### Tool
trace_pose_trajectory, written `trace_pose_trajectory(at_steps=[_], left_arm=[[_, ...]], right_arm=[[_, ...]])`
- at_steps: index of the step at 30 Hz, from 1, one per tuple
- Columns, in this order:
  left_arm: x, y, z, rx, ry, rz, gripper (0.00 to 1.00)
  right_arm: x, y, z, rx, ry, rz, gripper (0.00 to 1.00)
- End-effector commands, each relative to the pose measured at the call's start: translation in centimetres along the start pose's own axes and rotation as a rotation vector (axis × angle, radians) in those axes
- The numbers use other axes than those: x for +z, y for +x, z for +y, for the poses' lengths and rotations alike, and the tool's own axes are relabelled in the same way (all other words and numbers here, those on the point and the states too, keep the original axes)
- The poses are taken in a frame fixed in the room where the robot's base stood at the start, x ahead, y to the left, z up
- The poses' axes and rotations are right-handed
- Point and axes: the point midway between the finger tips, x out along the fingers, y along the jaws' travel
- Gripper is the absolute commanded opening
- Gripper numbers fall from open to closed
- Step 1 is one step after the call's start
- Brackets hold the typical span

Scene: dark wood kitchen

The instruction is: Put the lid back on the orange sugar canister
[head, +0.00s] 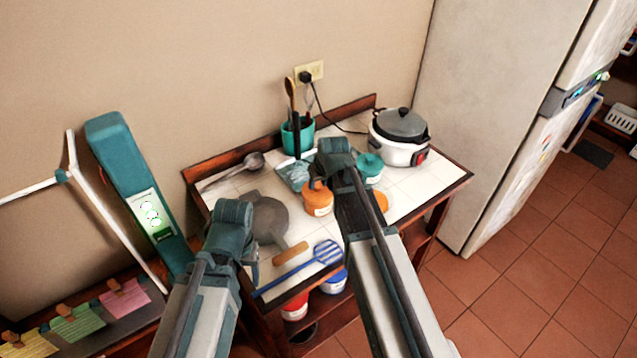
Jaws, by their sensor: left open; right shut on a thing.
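The orange sugar canister (318,203) stands upright on the white tiled tabletop, with a pale label on its front. Its top is small in the picture, and I cannot tell whether a lid sits on it. A flat orange piece (381,202) shows just right of my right forearm, partly hidden by it; it may be the lid. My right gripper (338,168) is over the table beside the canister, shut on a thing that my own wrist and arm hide. My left gripper (238,235) is open at the table's front left, its fingertips mostly hidden.
A teal canister (369,168) and a rice cooker (401,137) stand at the right. A teal utensil holder (297,135) is at the back. A grey pan (268,222), a ladle (252,161) and a blue slotted turner (325,252) lie at the left and front. A fridge (500,110) stands right.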

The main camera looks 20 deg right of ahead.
Motion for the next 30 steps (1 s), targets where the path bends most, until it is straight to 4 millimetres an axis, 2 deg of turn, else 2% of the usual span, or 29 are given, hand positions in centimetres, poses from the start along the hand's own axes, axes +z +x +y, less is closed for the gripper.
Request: trace_pose_trajectory(at_steps=[3,4,9,15,20,30], left_arm=[[0.00,0.00,0.00,0.000,0.000,0.000,0.67],[0.00,0.00,0.00,0.000,0.000,0.000,0.67],[0.00,0.00,0.00,0.000,0.000,0.000,0.67],[0.00,0.00,0.00,0.000,0.000,0.000,0.67],[0.00,0.00,0.00,0.000,0.000,0.000,0.67],[0.01,-0.24,-0.02,0.000,0.000,0.000,0.67]], right_arm=[[0.00,0.00,0.00,0.000,0.000,0.000,0.00],[0.00,0.00,0.00,0.000,0.000,0.000,0.43],[0.00,0.00,0.00,0.000,0.000,0.000,0.72],[0.00,0.00,0.00,0.000,0.000,0.000,0.72],[0.00,0.00,0.00,0.000,0.000,0.000,0.99],[-0.11,-0.22,0.00,0.000,0.000,0.000,1.00]])
